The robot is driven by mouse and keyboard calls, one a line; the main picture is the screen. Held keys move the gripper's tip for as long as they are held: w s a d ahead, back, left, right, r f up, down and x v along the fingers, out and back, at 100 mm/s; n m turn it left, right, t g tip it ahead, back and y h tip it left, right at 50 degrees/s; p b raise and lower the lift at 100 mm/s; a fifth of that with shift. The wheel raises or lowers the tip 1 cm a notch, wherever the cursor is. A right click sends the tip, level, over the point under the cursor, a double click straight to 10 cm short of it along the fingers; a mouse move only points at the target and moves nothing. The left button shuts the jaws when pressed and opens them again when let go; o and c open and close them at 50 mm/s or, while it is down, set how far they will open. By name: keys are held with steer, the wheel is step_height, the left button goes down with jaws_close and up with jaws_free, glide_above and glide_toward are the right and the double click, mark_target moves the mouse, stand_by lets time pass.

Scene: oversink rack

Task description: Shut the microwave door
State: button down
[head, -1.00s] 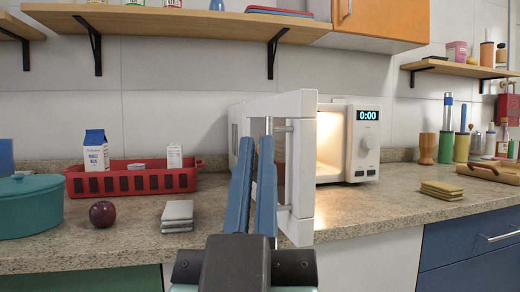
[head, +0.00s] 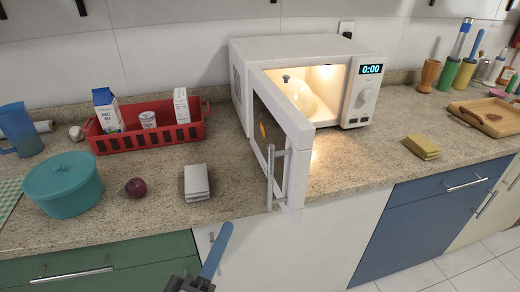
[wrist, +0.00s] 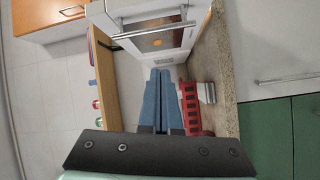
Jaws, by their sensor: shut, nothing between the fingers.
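The white microwave (head: 285,47) stands on the counter with its inside lit and its display reading 0:00. Its door (head: 299,130) is swung wide open toward me, with a dark window and a vertical bar handle (head: 271,178). A domed, see-through thing with a dark knob (head: 287,78) appears inside. My gripper (head: 226,226) is low in front of the counter, left of and below the handle, apart from the door. In the wrist view, my gripper's blue fingers (wrist: 172,75) are together and empty; the door (wrist: 150,42) and its handle (wrist: 152,30) show beyond them.
Left of the door are a grey stack (head: 196,182), a plum-like fruit (head: 136,187), a teal pot (head: 62,183) and a red basket (head: 150,140). Yellow sponges (head: 421,147) and a wooden tray (head: 490,118) lie right. The counter between door and sponges is clear.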

steer(key=w+d+n+p, duration=0.2)
steer(key=w+d+p, duration=0.3)
steer(key=w, duration=0.4)
steer(key=shift+w+r+n+p, duration=0.25)
steer(key=shift+r+n+p, duration=0.15)
steer(key=shift+p, duration=0.25)
steer(key=shift+d, duration=0.15)
